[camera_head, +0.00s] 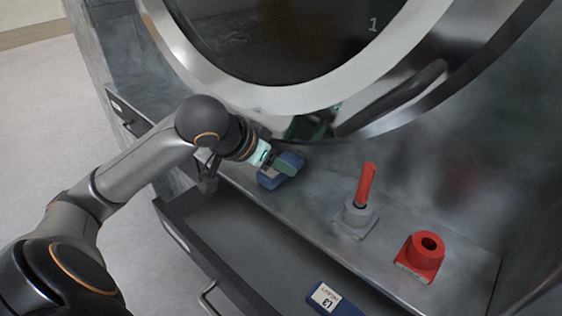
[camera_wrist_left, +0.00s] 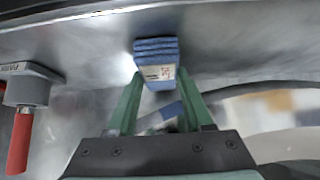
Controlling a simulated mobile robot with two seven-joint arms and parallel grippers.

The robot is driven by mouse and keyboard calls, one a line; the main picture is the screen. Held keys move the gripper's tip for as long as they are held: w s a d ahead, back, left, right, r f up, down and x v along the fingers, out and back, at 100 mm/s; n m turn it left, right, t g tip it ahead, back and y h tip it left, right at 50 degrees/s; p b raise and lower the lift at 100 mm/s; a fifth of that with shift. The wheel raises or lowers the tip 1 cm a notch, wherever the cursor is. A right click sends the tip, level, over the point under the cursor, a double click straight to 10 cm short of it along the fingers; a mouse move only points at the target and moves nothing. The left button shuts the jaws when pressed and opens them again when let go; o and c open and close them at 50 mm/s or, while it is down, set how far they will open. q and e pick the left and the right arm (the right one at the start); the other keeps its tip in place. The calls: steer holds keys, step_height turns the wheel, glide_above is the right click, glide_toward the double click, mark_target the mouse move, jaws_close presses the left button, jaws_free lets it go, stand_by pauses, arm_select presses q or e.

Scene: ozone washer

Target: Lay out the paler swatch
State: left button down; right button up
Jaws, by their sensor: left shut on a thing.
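My left gripper (camera_head: 281,166) is at the ledge below the round door, shut on a folded blue swatch (camera_head: 268,181). In the left wrist view, this swatch (camera_wrist_left: 156,52) shows stacked folds and a pale label, with the green fingertips (camera_wrist_left: 160,78) on either side of its near end. I cannot tell whether it touches the ledge. A second blue swatch (camera_head: 325,297) with a white label reading L3 lies at the open drawer, cut by the bottom edge. I cannot tell which is paler. My right gripper is not in view.
On the ledge (camera_head: 300,208) stand a grey holder (camera_head: 353,221) with an upright red handle (camera_head: 366,184) and a red block with a round hole (camera_head: 421,256). The open drawer (camera_head: 225,232) lies below. The large round door (camera_head: 290,98) overhangs the gripper.

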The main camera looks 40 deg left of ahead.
arm_select(q)
steer(key=c, duration=0.8)
jaws_free()
steer(key=shift+f, duration=0.1)
steer(key=o, duration=0.5)
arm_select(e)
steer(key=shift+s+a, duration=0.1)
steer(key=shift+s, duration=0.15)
